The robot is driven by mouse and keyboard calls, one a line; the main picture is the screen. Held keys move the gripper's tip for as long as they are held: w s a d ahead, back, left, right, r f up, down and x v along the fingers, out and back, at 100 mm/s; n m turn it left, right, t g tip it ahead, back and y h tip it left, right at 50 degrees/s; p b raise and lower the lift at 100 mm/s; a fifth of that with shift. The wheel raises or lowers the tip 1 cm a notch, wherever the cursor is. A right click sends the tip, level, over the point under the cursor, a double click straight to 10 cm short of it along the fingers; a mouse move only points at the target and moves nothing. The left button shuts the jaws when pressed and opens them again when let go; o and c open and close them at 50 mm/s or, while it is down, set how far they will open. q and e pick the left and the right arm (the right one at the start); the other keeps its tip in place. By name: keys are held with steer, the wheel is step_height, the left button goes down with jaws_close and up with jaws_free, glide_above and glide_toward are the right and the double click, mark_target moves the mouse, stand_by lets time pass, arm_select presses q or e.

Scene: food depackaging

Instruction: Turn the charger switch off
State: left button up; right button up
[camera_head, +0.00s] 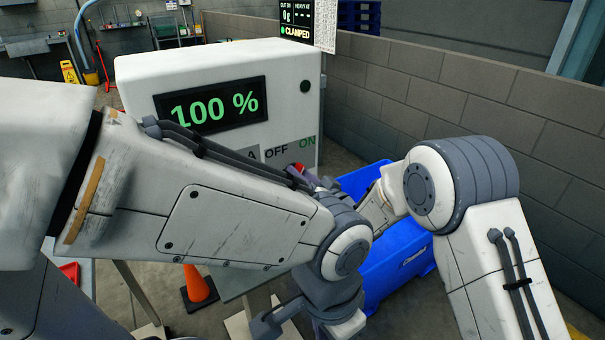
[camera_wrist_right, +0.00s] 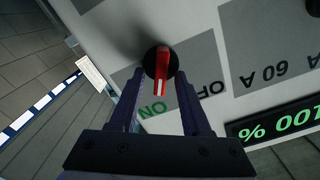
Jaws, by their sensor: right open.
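The charger (camera_head: 225,70) is a large white box with a "100 %" display. Its red switch (camera_wrist_right: 160,78) sits on a round black base in the right wrist view, its white-marked end toward the green ON label (camera_wrist_right: 153,110). The OFF label (camera_wrist_right: 210,89) is to the right. My right gripper (camera_wrist_right: 158,86) is open, one finger on each side of the switch; contact cannot be told. In the head view, the right gripper (camera_head: 306,174) is mostly hidden behind my left arm. My left gripper (camera_head: 272,318) is low at the bottom centre, its opening unclear.
A blue crate (camera_head: 400,262) stands on the floor behind my right arm. A grey block wall (camera_head: 450,100) runs along the right. An orange cone (camera_head: 198,285) stands below my left arm. A CLAMPED display (camera_head: 296,20) is behind the charger.

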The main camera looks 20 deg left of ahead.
jaws_close()
steer(key=shift+s+a+f+n+b, duration=0.1)
steer(key=shift+s+n+b, duration=0.05)
steer(key=shift+n+b, duration=2.05)
steer(key=shift+s+a+r+n+b, duration=0.1)
steer(key=shift+s+a+n+b, duration=0.05)
steer(key=shift+n+b, duration=2.05)
steer(key=shift+s+a+f+n+b, duration=0.15)
steer(key=shift+n+b, duration=1.55)
steer(key=shift+b, duration=0.95)
